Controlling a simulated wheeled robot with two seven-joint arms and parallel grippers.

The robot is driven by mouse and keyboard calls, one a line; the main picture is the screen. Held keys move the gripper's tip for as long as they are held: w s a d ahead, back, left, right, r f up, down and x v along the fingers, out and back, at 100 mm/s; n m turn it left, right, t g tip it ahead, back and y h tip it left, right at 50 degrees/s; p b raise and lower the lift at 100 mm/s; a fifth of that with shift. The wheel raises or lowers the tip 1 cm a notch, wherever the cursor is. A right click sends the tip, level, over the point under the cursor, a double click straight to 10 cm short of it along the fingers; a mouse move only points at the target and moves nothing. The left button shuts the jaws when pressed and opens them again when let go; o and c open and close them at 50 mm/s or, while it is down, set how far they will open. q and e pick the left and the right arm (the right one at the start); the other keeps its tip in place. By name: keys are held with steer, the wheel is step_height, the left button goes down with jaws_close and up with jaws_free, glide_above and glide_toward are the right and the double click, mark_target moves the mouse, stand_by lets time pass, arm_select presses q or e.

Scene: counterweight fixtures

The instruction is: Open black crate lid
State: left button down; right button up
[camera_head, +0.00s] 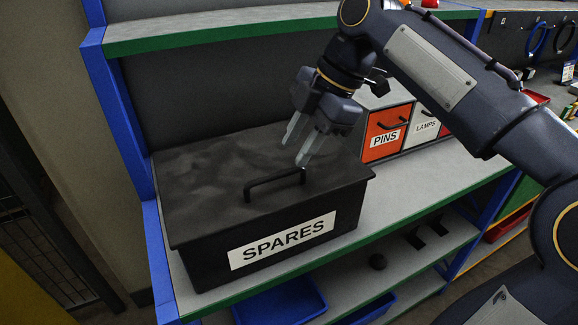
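The black crate (205,265) stands on a grey shelf, with a white label reading SPARES on its front. Its lid (205,180) lies flat and closed on top. A black bar handle (273,183) sits near the lid's front edge. My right gripper (295,150) is above the right part of the lid, just behind and above the handle's right end. Its two pale fingers point down and stand apart with nothing between them. Whether a fingertip touches the lid cannot be told. My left gripper is not in view.
An orange PINS drawer (385,133) and a white LAMPS drawer (422,124) stand right of the crate. A green-edged upper shelf (220,30) runs above and behind it. Blue posts (120,120) frame the rack. Blue bins (280,303) sit on the shelf below. The shelf right of the crate's front is clear.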

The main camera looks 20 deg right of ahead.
mark_target(282, 173)
steer(key=shift+x, duration=2.4)
steer(key=shift+c, duration=0.3)
jaws_close()
